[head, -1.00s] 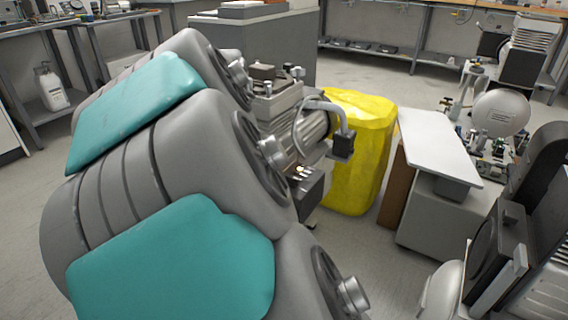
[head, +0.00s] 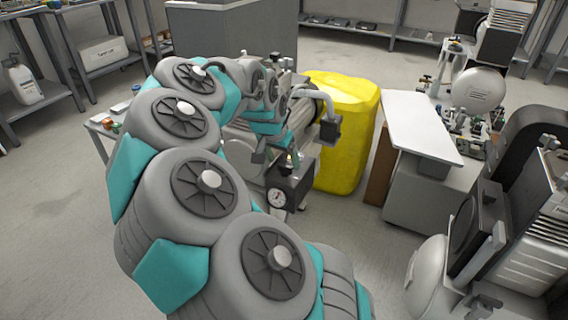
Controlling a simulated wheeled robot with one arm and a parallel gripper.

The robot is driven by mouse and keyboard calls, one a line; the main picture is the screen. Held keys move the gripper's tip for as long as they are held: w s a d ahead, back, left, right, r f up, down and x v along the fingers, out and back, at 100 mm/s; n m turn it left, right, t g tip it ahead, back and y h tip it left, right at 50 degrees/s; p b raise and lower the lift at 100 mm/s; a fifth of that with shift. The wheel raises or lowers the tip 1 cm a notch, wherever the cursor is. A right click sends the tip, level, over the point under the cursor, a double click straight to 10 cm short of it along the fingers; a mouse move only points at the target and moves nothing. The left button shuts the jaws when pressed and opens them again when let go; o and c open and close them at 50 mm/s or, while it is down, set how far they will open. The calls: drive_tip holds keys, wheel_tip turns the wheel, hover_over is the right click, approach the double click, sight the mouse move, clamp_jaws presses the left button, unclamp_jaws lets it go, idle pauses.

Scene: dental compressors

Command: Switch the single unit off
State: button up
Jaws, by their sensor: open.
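A compressor with a ribbed grey motor (head: 300,118) and a bent grey hose stands at the centre, partly behind my arm. A dark box (head: 291,184) with a round pressure gauge (head: 277,198) is on its near side. A small pale yellow-green part shows on top of the box; I cannot tell its switch position. My arm curves from the bottom up the left and back toward the motor, its far links in front of the compressor. My gripper's fingers are hidden, and I cannot tell whether they touch anything.
A yellow container (head: 345,135) stands right behind the compressor. Right of it are a grey cabinet with a white slanted top (head: 420,125) and a unit with a pale round tank (head: 479,90). More compressor equipment (head: 530,235) fills the lower right. Floor is clear at lower left.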

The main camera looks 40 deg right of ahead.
sight(285, 169)
drive_tip(key=shift+x, duration=1.3)
clamp_jaws()
